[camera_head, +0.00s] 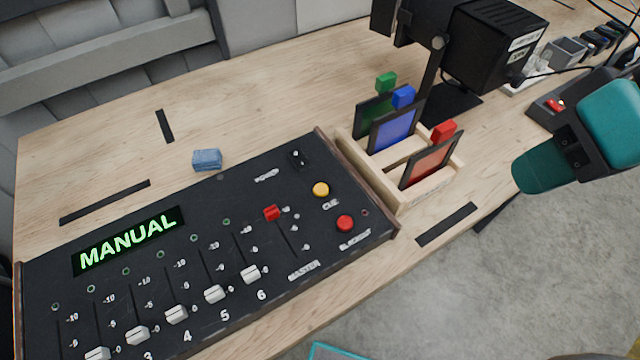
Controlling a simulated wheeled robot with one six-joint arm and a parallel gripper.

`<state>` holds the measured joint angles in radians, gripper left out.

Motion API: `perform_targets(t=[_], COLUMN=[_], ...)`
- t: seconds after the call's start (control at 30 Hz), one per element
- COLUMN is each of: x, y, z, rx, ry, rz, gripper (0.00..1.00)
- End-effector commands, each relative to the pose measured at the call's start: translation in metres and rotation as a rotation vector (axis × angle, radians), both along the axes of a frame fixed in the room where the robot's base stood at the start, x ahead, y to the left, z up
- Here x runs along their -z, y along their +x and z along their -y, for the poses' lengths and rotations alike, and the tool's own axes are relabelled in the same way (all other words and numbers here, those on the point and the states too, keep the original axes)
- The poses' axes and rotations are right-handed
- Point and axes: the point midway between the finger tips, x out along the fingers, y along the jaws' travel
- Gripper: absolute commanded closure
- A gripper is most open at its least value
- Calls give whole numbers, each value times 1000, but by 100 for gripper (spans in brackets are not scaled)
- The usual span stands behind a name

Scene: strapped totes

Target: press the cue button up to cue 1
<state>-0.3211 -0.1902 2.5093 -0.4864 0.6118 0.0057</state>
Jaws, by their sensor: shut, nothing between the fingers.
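The cue button (321,189) is a round yellow-orange button near the right end of the black control desk (215,270), with the label "CUE" beside it. Nothing touches it in this view. The desk's display (128,240) reads "MANUAL" in green letters. A red round button (345,223) sits just below the cue button. Teal and dark parts of my arm show at the right edge, over the floor and away from the desk. My gripper's fingers are not visible.
The desk has several white faders and one red fader (271,213). A wooden rack (403,202) with green, blue and red framed cards stands close to the right. A black lamp (490,45) stands behind. A blue block (207,160) lies on the wooden table (265,95).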

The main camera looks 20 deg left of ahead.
Motion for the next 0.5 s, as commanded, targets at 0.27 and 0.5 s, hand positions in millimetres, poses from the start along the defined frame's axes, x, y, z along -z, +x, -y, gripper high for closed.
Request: perform_targets(t=[0.27, 0.5], x=[32, 93], y=[69, 81], z=[-124, -208], rx=[-59, -55], ry=[200, 331], rz=[39, 71], gripper=[100, 100])
